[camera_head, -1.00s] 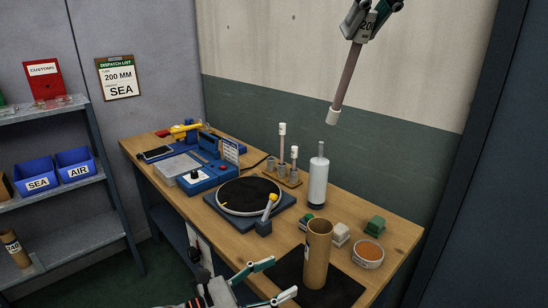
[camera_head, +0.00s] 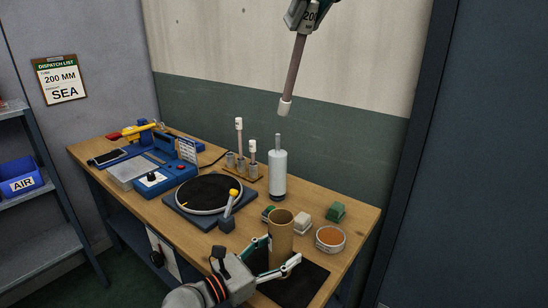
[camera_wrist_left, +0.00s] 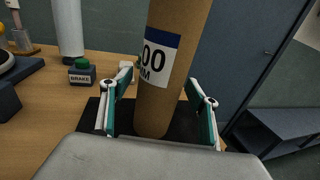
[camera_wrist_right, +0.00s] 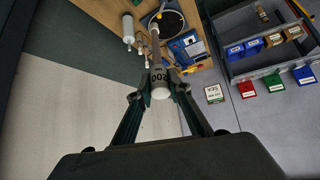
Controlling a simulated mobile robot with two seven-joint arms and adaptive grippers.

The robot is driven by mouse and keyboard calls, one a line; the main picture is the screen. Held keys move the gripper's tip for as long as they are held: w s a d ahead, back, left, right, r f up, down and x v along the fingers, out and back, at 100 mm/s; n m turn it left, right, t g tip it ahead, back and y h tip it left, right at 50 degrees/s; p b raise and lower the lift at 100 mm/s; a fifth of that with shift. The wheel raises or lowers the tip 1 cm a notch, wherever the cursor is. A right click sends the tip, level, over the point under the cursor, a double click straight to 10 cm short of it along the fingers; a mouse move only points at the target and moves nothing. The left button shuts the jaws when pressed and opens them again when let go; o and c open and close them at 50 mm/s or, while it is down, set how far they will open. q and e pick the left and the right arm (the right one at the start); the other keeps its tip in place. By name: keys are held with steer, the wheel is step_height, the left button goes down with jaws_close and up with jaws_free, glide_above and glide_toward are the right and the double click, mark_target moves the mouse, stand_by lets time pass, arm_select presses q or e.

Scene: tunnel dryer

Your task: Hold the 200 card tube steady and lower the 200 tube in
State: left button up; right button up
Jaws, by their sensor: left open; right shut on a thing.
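The brown card tube (camera_head: 281,232) stands upright on the black mat (camera_head: 305,287) at the bench's front right. In the left wrist view the card tube (camera_wrist_left: 165,90) shows a label ending "00" and "MM". My left gripper (camera_head: 280,254) is open, its fingers on either side of the card tube's lower part. My right gripper (camera_head: 305,12) is shut on the top end of the 200 tube (camera_head: 295,68), a thin tube with white ends. It hangs slightly tilted, high above the bench and apart from the card tube. Its "200" end (camera_wrist_right: 159,80) shows in the right wrist view.
A round black turntable (camera_head: 202,194) and a rack of small tubes (camera_head: 243,170) are farther left. A dispatch list (camera_head: 60,79) reads 200 MM, SEA.

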arm_select(q)
steer(key=c, duration=1.2)
